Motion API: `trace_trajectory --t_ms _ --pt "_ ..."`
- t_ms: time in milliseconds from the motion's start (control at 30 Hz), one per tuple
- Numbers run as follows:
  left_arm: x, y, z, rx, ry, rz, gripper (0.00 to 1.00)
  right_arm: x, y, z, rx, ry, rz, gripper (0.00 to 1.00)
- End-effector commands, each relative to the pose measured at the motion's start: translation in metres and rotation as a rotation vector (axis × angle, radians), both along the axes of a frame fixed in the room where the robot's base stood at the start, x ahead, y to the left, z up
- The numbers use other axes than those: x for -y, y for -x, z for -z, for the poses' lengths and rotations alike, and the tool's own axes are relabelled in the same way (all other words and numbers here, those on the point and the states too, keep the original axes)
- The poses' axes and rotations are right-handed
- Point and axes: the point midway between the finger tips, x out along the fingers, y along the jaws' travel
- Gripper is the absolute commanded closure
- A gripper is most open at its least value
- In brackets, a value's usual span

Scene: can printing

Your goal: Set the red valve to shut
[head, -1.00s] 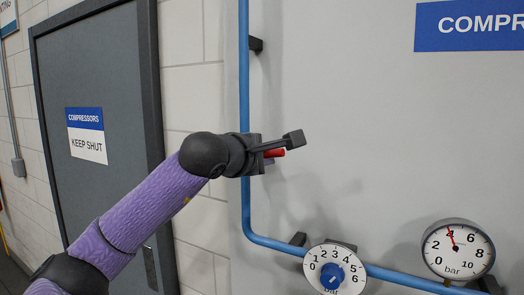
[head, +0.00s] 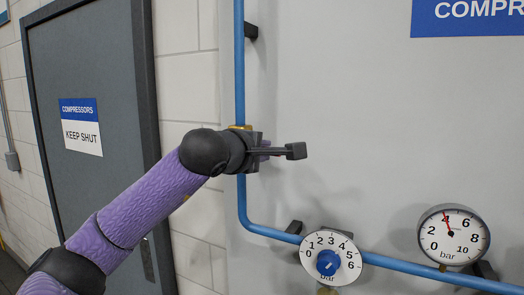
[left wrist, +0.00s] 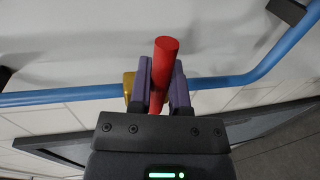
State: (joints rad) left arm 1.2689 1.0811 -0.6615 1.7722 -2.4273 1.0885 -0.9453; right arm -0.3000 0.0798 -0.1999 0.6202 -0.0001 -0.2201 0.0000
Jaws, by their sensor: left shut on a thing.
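The red valve shows in the left wrist view as a red lever (left wrist: 165,60) with a round end. Its brass body (left wrist: 129,85) sits on the blue pipe, and a bit of that body (head: 240,127) shows above my gripper in the head view. The lever appears to lie across the pipe in the left wrist view. My left gripper (head: 270,152) is at the valve, with its two purple-padded fingers (left wrist: 160,85) shut on the lever, one on each side. In the head view the lever is hidden behind the gripper. My right gripper is not in view.
The blue pipe (head: 240,60) runs down the grey panel and bends right. A dial with a blue knob (head: 328,262) and a bar gauge (head: 452,235) are low on the right. A grey door (head: 95,190) stands behind my left arm.

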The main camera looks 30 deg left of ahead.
Motion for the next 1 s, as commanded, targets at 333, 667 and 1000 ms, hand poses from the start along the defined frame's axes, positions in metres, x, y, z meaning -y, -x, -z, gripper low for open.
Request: trace_trajectory --t_ms 333,667,1000 --pt "0.0 0.0 0.002 -0.005 0.001 0.0 0.44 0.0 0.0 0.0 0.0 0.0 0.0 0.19" --pt "0.005 0.043 -0.002 0.001 -0.002 0.0 0.44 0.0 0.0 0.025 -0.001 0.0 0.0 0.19" --pt "0.011 0.096 -0.017 -0.004 0.0 0.0 0.44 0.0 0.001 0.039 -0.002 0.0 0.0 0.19"
